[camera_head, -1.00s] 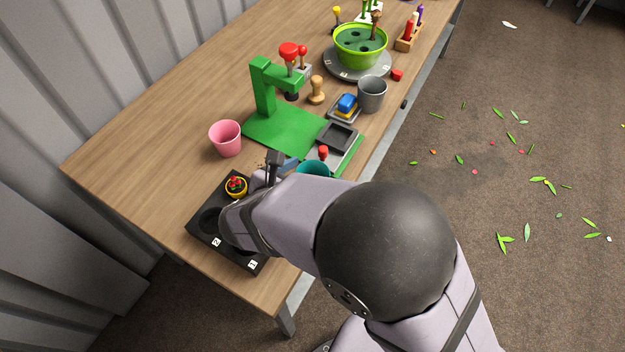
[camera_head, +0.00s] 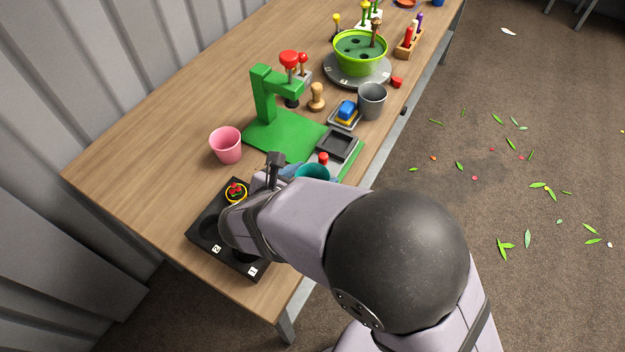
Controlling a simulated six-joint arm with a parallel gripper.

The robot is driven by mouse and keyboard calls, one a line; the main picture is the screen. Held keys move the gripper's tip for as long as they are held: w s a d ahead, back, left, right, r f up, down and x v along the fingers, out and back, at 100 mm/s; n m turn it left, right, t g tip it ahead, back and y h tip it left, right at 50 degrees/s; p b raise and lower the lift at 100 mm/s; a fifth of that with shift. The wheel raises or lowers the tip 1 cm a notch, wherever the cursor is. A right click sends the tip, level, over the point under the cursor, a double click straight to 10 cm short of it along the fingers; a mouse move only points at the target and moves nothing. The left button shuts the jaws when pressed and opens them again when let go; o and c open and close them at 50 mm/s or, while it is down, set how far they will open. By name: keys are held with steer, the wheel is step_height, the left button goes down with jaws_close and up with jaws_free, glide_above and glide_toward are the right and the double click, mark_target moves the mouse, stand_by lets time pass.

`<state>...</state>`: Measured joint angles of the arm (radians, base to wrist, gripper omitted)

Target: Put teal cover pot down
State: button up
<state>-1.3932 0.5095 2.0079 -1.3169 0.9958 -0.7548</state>
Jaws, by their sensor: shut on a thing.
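The teal cover pot (camera_head: 313,171) shows only as a rim and a bit of its inside, just beyond my forearm, near the table's right edge and close to the green press base. My arm hides the rest of it, so I cannot tell whether its bottom touches the table. My gripper (camera_head: 279,164) is largely hidden by my own wrist; a dark part of it shows left of the pot. It is shut on the teal cover pot, at its left side.
A black tray (camera_head: 206,249) with numbered holes and a small red-and-yellow item lies at the near left. A pink pot (camera_head: 225,145), green press (camera_head: 265,100), grey pot (camera_head: 371,99) and green bowl (camera_head: 360,52) stand farther back.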

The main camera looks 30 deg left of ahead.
step_height(320, 180, up, 9)
steer(key=w+p, duration=0.2)
steer(key=p, duration=0.4)
steer(key=w+a+r+n+g+y+p, duration=0.1)
steer(key=a+r+n+y+p, duration=0.15)
steer(key=a, duration=0.75)
steer(key=a+r+n+y+p, duration=0.1)
steer(key=a+n+y, duration=0.2)
steer(key=a, duration=0.7)
steer(key=s+a+n+g+y, duration=0.2)
steer(key=s+a+n+y, duration=0.1)
steer(key=a+n, duration=0.15)
step_height(320, 180, down, 9)
steer(key=m+b, duration=0.1)
steer(key=b, duration=0.1)
